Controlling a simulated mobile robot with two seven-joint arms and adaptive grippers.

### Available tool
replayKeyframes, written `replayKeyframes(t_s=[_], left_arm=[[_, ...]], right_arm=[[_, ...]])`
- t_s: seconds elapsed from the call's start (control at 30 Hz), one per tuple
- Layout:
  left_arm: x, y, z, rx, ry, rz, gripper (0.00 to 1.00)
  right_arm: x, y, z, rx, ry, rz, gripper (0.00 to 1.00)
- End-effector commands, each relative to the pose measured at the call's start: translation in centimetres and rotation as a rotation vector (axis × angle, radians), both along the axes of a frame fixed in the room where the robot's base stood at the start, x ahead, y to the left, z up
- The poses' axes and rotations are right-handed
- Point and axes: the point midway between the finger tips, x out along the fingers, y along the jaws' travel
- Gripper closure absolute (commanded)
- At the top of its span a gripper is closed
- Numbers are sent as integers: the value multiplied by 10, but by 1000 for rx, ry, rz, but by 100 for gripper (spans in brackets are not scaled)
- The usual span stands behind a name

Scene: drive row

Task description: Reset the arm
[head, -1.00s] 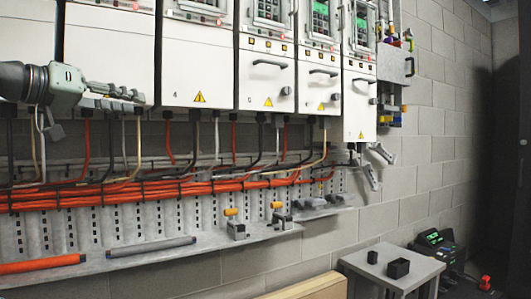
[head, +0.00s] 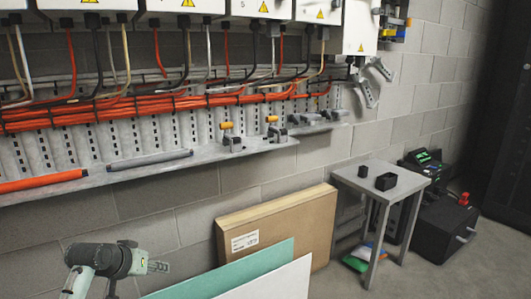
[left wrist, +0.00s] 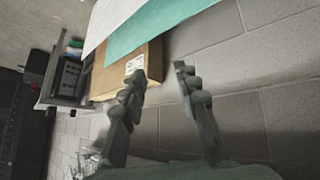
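My left gripper (head: 157,267) is at the lower left of the head view, in front of the bare block wall and below the metal ledge, pointing right. In the left wrist view its two fingers (left wrist: 160,72) stand apart with nothing between them, so it is open and empty. Past the fingers are the block wall and a cardboard box (left wrist: 125,72). My right gripper is in neither view.
A metal ledge (head: 75,190) with clamps runs along the wall under orange cables (head: 150,103) and white drive cabinets. Below lean the cardboard box (head: 290,225) and a green panel (head: 230,270). A small grey table (head: 405,180) stands right.

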Motion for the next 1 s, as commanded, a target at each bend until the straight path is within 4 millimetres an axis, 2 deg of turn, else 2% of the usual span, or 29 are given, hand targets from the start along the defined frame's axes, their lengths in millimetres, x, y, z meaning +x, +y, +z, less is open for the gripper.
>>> replayKeyframes(t_s=[0.03, 0.17, 0.2, 0.27, 0.4, 0.5, 0.6, 0.7, 0.8, 1.0], left_arm=[[-21, -2, -30, 21, 41, -1, 69], [-72, -5, -93, 84, 126, -8, 69], [-90, -6, -111, 104, 154, -11, 69], [-117, -7, -136, 133, 193, -18, 69], [-187, -10, -187, 200, 285, -39, 69], [-237, -12, -215, 243, 345, -60, 69], [-277, -13, -233, 278, 390, -78, 69], [-305, -14, -244, 302, 422, -92, 69], [-320, -15, -249, 313, 438, -100, 69], [-323, -14, -250, 318, 441, -102, 69]], right_arm=[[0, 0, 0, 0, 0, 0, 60], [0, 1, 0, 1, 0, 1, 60], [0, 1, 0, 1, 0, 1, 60], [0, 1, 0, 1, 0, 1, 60], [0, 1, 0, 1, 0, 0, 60], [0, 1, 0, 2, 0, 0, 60], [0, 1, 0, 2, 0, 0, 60], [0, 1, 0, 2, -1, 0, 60], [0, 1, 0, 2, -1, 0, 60], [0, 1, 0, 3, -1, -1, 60]])
